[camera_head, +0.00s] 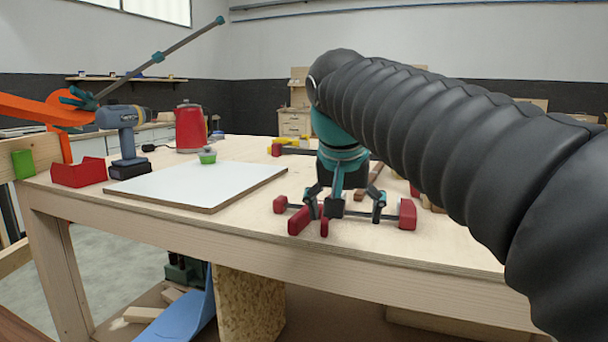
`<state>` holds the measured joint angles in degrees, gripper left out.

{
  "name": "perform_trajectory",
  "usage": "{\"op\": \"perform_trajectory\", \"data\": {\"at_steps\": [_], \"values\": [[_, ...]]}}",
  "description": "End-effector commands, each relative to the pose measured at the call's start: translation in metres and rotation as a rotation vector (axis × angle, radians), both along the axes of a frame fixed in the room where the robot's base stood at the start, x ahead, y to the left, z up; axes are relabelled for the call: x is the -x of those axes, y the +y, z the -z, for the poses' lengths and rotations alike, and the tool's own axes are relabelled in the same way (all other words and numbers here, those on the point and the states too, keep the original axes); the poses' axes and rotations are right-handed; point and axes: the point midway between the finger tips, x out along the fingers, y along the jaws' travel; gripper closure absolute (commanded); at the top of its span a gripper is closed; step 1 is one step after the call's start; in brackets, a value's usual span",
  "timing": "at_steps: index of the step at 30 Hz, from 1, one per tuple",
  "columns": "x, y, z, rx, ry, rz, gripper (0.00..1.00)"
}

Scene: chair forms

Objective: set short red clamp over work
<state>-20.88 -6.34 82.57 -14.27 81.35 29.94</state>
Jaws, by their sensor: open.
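A short red clamp (407,214) with a dark bar and red end pieces lies on the workbench near its front edge. My gripper (345,209) points down right over the clamp's bar, with its two fingers spread apart along the bar. Its fingertips are at about the height of the bar; I cannot tell whether they touch it. The gripper is open and holds nothing that I can see. Wooden strips (375,174) lie behind the gripper, partly hidden by my arm; I cannot tell whether they are the work.
A cordless drill (122,140), a red kettle-like container (190,128) and a red holder (78,172) stand farther left. Another clamp with yellow and red parts (287,145) lies behind. My arm hides the right side.

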Motion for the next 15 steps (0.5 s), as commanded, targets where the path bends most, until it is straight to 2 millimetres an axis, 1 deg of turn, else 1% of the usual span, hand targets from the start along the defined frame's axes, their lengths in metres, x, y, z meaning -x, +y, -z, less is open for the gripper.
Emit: {"op": "perform_trajectory", "data": {"at_steps": [1, 3, 6, 10, 15], "values": [[-0.013, 0.015, -0.01, 0.0, -0.003, 0.012, 0.08], [-0.024, 0.031, -0.022, -0.001, -0.009, 0.04, 0.08], [-0.036, 0.049, -0.035, -0.004, -0.017, 0.074, 0.08], [-0.044, 0.065, -0.045, -0.01, -0.025, 0.107, 0.08], [-0.049, 0.071, -0.047, -0.012, -0.029, 0.125, 0.08]]}}
